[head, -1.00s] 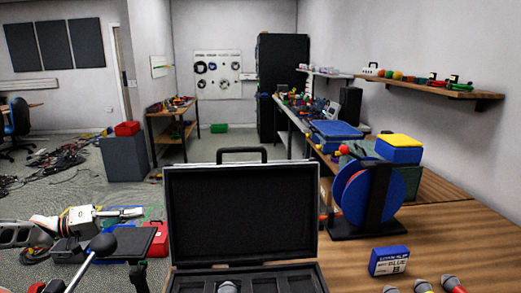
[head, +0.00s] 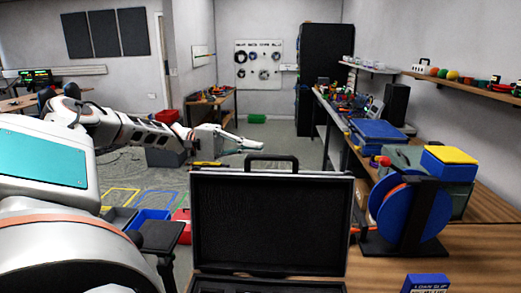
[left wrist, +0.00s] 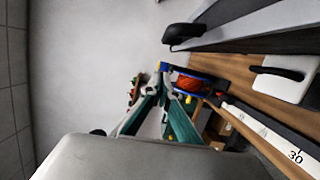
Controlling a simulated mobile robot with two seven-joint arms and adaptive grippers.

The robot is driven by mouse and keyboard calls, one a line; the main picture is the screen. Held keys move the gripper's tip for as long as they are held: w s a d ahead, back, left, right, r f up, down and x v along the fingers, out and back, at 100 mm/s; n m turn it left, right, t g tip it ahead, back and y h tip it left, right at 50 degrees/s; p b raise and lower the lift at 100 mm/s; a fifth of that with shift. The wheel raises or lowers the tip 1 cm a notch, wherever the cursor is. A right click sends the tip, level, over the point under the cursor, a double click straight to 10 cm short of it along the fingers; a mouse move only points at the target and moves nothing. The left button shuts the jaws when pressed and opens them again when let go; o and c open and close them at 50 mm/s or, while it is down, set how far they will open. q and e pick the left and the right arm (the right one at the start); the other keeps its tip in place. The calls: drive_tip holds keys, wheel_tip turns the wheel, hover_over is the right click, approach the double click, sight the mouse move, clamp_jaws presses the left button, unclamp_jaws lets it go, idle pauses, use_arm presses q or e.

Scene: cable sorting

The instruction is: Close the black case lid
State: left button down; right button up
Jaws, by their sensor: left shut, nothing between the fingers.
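The black case lid (head: 270,225) stands open and upright in the head view, with silver edges and a black handle (head: 271,160) on its top edge. Only a strip of the case's lower part (head: 235,287) shows at the bottom of the picture. My right gripper is out of view.
A blue reel on a black stand (head: 405,215) stands right of the case on the wooden table (head: 450,255). A blue box (head: 427,283) lies near the front. Blue (head: 150,222) and red (head: 182,222) bins stand left of the lid.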

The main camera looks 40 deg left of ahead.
use_arm(q)
drive_tip(key=d+p, duration=0.1)
drive_tip(key=s+d+p, duration=0.1)
drive_tip(key=d, duration=0.1)
drive_tip(key=s+d+p, duration=0.1)
drive_tip(key=shift+d+r, duration=0.1)
drive_tip(key=shift+d, duration=0.25)
idle(0.4)
